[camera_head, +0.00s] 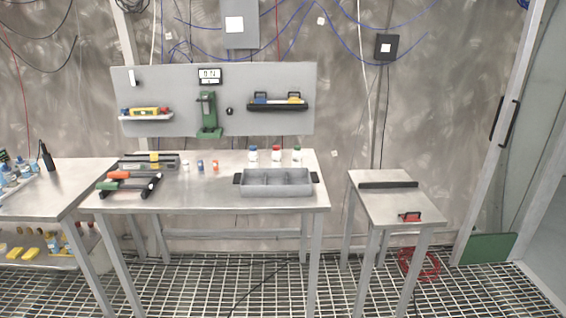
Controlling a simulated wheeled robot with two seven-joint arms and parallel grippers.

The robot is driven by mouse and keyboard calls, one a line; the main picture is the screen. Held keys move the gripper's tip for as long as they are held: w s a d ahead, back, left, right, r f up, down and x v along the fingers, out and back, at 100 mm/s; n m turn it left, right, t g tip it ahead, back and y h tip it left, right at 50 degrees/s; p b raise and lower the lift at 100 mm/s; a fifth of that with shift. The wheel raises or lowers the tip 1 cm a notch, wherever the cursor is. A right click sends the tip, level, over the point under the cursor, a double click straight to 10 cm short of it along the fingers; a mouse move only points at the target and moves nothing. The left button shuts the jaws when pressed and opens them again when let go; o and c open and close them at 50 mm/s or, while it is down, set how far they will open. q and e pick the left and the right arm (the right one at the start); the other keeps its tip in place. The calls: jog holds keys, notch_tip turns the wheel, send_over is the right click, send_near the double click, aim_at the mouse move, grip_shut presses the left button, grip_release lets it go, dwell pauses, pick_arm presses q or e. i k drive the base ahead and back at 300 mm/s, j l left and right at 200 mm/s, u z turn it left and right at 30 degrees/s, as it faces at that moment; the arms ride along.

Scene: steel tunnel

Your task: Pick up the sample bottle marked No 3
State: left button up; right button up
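Three small bottles stand upright in a row at the back right of the middle steel table: a blue-capped bottle (252,155), a red-capped bottle (275,155) and a green-capped bottle (297,156). Their bodies look whitish. Any numbers on them are too small to read, so I cannot tell which is No 3. Neither of my grippers is in view.
A grey divided tray (276,190) sits in front of the bottles. Small items (200,166) and tools with red and green handles (129,182) lie to the left. A low side table (385,205) stands right, beyond a gap. Grated floor (200,270) is open in front.

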aim_at(297, 154)
jog(key=u, duration=0.35)
jog(key=i+l+u, duration=0.2)
jog(key=u, duration=0.15)
jog(key=i+l+u, duration=0.1)
jog(key=l+u, duration=0.25)
jog(key=i+l+u, duration=0.15)
jog(key=l+u, duration=0.2)
jog(key=i+l, duration=0.15)
jog(key=l, duration=0.2)
jog(key=i+l+u, duration=0.1)
jog(key=l, duration=0.3)
jog(key=i+l, duration=0.25)
jog(key=i+l+u, duration=0.1)
jog(key=l, duration=0.4)
jog(key=i+l, duration=0.15)
jog(key=l, duration=0.25)
jog(key=i+l+u, duration=0.1)
jog(key=l, duration=0.3)
jog(key=i, duration=0.05)
